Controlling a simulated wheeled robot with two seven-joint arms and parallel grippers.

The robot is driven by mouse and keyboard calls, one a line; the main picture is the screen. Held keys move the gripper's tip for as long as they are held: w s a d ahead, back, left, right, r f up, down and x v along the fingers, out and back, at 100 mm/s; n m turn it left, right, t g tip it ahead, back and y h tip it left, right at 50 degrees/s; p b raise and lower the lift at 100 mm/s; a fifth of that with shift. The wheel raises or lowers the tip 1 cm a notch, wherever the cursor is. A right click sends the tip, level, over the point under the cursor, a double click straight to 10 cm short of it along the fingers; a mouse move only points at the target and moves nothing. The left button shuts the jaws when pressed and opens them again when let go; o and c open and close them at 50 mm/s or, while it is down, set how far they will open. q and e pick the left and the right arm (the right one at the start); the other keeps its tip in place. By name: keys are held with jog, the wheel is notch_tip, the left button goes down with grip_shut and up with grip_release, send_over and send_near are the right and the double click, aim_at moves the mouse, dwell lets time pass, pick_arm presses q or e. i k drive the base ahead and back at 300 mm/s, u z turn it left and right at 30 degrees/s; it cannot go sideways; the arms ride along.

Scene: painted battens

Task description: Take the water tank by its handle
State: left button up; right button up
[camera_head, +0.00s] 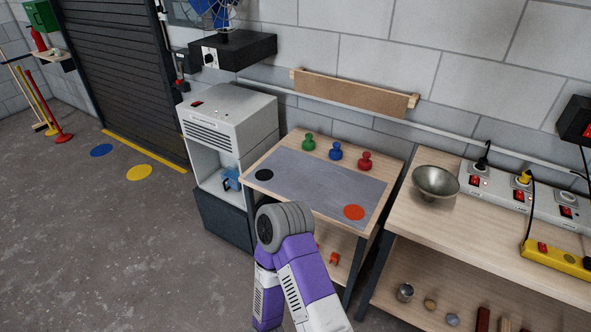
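A white-grey appliance (229,122) stands on a dark base left of the small table. Its front has an open bay below the vents. A small blue part (231,180) shows low in the bay; it may be the water tank or its handle, but it is too small to tell. One of my purple arms is bent in front of the small table, its grey joint near the table's front edge. Neither gripper shows, so I see nothing held.
The small table (262,187) carries a grey mat and green, blue and red knobbed pieces. The right-hand bench (421,222) holds a metal bowl (436,182) and power strips. A black shelf (246,50) with a fan hangs above the appliance.

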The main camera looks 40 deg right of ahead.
aim_at(230, 176)
jog(key=z, duration=0.7)
jog(key=i, duration=0.8)
jog(key=u, duration=0.35)
jog(key=i, duration=1.7)
jog(key=u, duration=0.15)
